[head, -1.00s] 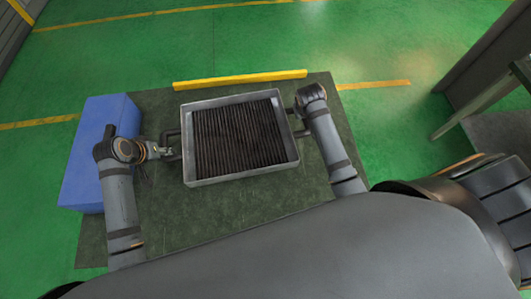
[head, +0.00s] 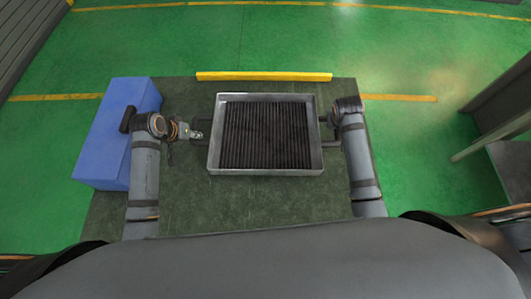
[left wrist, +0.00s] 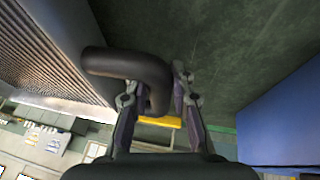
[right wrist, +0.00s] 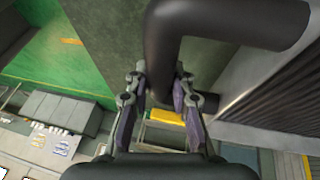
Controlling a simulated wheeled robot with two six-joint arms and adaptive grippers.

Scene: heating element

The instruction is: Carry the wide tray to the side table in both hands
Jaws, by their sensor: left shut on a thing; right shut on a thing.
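The wide tray (head: 265,172) is a shallow metal pan with a dark ribbed insert, over the dark green work table (head: 185,215) in the head view. Whether it touches the table top cannot be told. My left gripper (head: 196,135) is shut on its left handle, a dark bent bar that also shows in the left wrist view (left wrist: 125,63). My right gripper (right wrist: 158,90) is shut on the right handle (right wrist: 168,40); in the head view its fingers are mostly hidden by the arm. No side table is clearly identifiable.
A blue block (head: 112,140) stands at the table's left, close to my left arm. A yellow bar (head: 264,76) lies along the far edge. Grey structures (head: 500,95) with a slanted leg stand at the far right. Green floor between them and the table is clear.

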